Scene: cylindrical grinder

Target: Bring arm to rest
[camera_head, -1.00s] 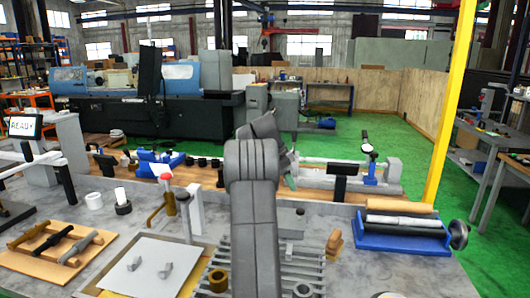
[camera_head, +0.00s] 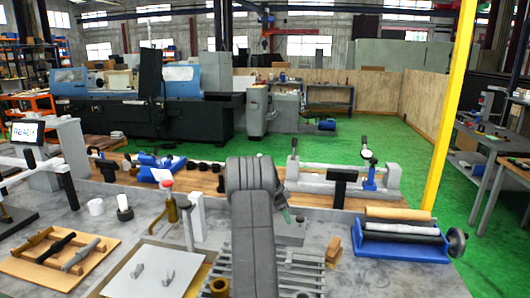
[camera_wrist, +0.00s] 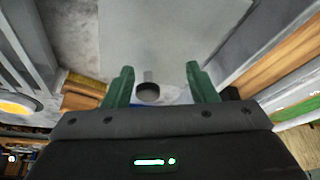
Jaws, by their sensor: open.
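My gripper (camera_wrist: 160,82) shows in the wrist view with its two green fingers spread apart. Nothing is gripped between them. A small dark round part (camera_wrist: 148,92) appears beyond the gap, and I cannot tell what it is. In the head view my grey arm stands folded in the lower middle, over the bench (camera_head: 345,275). A bit of green finger shows just right of the arm; the rest of the gripper is hidden behind it.
A slatted grey rack (camera_head: 300,268) lies beside my arm. A blue stand with rollers (camera_head: 400,250) is at right. A white plate (camera_head: 160,268) and a wooden board with tools (camera_head: 35,270) are at left. Measuring fixtures stand behind on a wooden bench (camera_head: 210,180).

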